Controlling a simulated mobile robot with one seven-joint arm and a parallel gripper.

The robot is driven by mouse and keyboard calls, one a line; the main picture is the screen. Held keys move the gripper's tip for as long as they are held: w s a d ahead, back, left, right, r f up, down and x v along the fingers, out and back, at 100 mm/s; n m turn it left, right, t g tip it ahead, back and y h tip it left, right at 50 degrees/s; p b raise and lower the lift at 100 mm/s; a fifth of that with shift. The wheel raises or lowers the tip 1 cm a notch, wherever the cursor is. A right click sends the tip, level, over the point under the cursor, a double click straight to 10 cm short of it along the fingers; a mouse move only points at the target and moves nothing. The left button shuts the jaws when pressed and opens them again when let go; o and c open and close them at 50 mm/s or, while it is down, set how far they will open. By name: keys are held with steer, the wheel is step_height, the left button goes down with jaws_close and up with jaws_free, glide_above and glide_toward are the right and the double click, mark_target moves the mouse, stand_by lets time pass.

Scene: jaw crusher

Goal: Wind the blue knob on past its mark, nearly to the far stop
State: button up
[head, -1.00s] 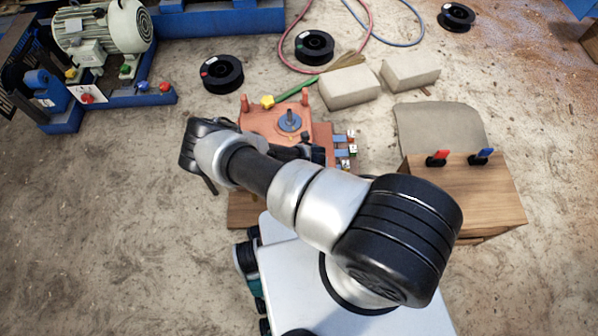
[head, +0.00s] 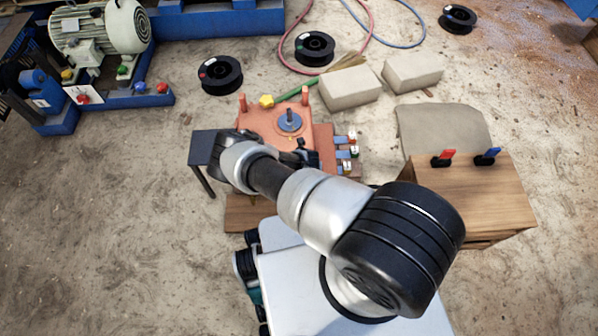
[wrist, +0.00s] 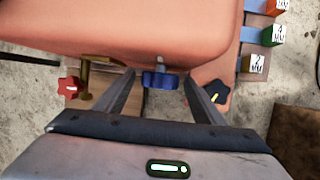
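The blue knob (wrist: 160,80) sits on a short grey stem under the front edge of the orange machine body (wrist: 150,28) in the wrist view. My gripper (wrist: 159,78) is open, one finger on each side of the knob. Gaps show between the knob and both fingers, and nothing is held. No mark for the knob can be made out. In the head view the orange machine (head: 262,118) stands beyond my arm, which hides the knob.
A red star knob (wrist: 69,87) by a brass fitting lies left of my fingers, and a black knob (wrist: 215,96) with a yellow line is close to the right finger. Numbered blocks (wrist: 272,35) stand at right. A dark stand (head: 203,148) is left of my wrist.

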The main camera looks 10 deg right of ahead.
steer(key=c, duration=1)
steer(key=shift+d, duration=0.1)
steer(key=shift+d+y, duration=0.15)
steer(key=shift+y, duration=0.35)
steer(key=y, duration=0.1)
steer(key=m+t+y, duration=0.1)
steer(key=y, duration=0.1)
steer(key=shift+s+d+f, duration=0.1)
steer(key=shift+d+f, duration=0.1)
steer(key=shift+d, duration=0.2)
steer(key=shift+d+m+t+y, duration=0.2)
steer(key=shift+m+t+y, duration=0.1)
steer(key=shift+y, duration=0.8)
steer(key=shift+f, duration=0.1)
steer(key=shift+f+y, duration=0.1)
steer(key=shift+y, duration=0.3)
